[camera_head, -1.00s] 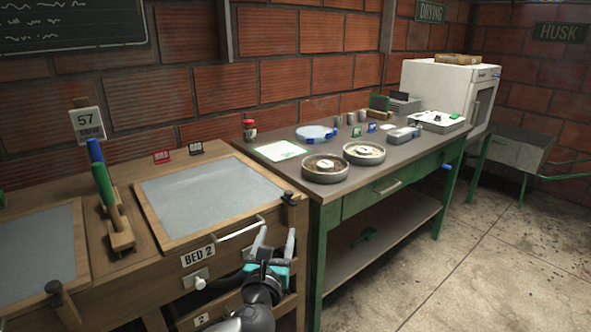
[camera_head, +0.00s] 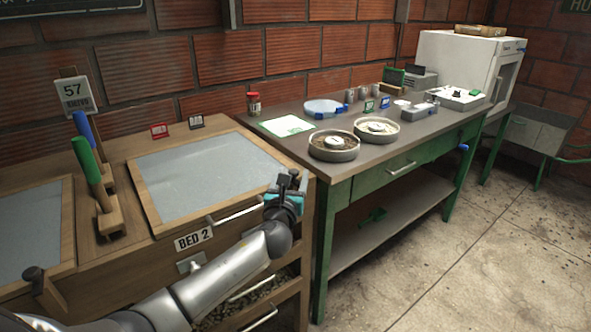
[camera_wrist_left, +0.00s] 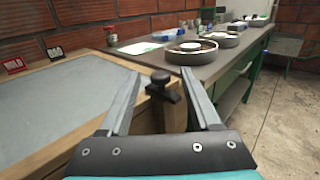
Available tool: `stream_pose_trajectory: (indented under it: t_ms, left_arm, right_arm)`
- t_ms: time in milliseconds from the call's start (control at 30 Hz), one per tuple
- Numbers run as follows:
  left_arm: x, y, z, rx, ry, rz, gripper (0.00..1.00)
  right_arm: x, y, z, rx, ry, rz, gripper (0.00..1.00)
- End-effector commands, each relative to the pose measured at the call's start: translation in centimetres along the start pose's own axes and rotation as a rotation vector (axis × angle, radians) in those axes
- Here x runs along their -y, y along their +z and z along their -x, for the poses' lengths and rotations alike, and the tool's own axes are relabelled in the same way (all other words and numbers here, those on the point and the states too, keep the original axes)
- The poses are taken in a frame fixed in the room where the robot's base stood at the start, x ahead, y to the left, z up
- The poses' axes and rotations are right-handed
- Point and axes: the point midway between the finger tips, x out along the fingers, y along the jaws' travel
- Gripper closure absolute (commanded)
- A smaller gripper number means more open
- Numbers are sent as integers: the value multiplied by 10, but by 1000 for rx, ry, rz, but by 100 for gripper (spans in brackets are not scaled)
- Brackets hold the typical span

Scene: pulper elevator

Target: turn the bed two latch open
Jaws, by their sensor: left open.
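Bed two is the wooden-framed grey bed (camera_head: 200,178) with a "BED 2" plate (camera_head: 193,239) on its front. Its latch, a dark knob on a short bar (camera_wrist_left: 161,84), sits at the bed's front right corner. In the left wrist view the latch lies between my left gripper's fingertips (camera_wrist_left: 160,74), apart from both fingers. In the head view my left gripper (camera_head: 290,182) is over that corner and largely hides the latch. The gripper is open and empty, and I cannot tell exactly how near it is. My right gripper is not in view.
A metal bar handle (camera_head: 235,214) runs along bed two's front. Green and blue handled tools (camera_head: 88,165) stand on the left. Another dark latch (camera_head: 35,276) is on the left bed. The green-framed table (camera_head: 390,160) with round trays (camera_head: 334,147) stands close on the right.

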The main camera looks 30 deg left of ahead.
Motion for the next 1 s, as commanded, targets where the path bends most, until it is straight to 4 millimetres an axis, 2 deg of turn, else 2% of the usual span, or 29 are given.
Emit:
stream_pose_trajectory:
  t_ms: [33,200,500,1000]
  left_arm:
    - [0,-1,-9,2,2,0,36]
    - [0,-1,-28,1,1,1,36]
    - [0,-1,-51,0,0,0,36]
    - [0,0,-58,0,-1,0,37]
  right_arm:
    - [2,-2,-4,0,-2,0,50]
    - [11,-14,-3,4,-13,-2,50]
    - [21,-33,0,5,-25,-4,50]
    - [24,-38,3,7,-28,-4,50]
